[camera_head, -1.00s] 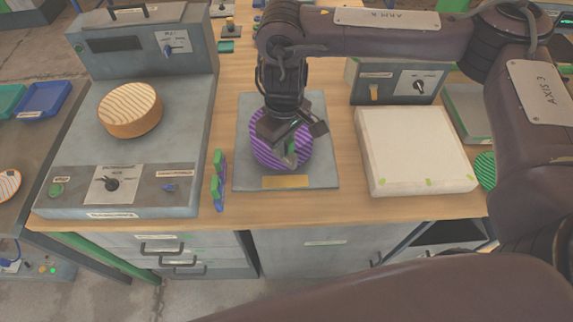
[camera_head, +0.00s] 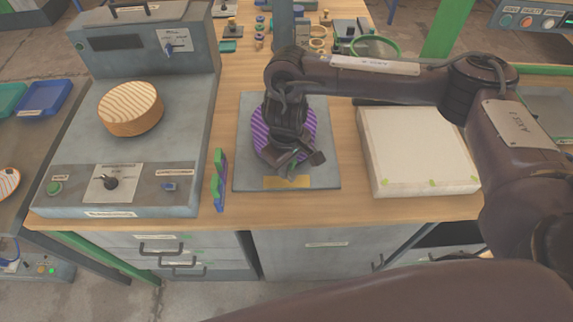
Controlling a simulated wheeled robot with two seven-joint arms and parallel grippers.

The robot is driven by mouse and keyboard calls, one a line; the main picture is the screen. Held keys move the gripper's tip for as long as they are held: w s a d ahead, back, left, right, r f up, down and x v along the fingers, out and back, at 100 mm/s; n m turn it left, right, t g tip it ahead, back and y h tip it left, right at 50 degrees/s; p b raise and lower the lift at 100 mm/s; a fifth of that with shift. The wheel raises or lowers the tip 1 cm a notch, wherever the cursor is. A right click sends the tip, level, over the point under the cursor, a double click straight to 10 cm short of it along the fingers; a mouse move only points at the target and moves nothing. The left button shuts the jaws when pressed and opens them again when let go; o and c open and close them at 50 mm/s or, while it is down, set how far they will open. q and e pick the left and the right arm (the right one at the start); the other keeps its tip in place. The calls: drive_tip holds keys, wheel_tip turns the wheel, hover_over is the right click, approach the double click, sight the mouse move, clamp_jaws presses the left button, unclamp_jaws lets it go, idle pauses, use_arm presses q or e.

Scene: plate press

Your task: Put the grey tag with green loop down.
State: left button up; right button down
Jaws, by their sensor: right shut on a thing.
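My right gripper (camera_head: 300,163) points down over the purple striped disc (camera_head: 262,133), which lies on a grey square plate (camera_head: 245,172) with a brass label. The gripper is shut on the grey tag with green loop (camera_head: 292,177). Only a small bit of the tag shows at the fingertips; the jaws hide the rest. I cannot tell whether the tag touches the disc or the plate. My left gripper is out of view.
Left is a grey machine (camera_head: 190,120) with a striped wooden disc (camera_head: 130,108) on it. A green and blue piece (camera_head: 219,180) stands between machine and plate. A white block (camera_head: 418,150) lies to the right. Small items and a green-rimmed ring (camera_head: 375,47) are behind.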

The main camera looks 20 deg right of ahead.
drive_tip(key=shift+f, duration=0.45)
drive_tip(key=c, duration=1.4)
unclamp_jaws()
wheel_tip(320, 180, up, 13)
drive_tip(key=shift+r+p, duration=0.1)
drive_tip(key=shift+p, duration=0.35)
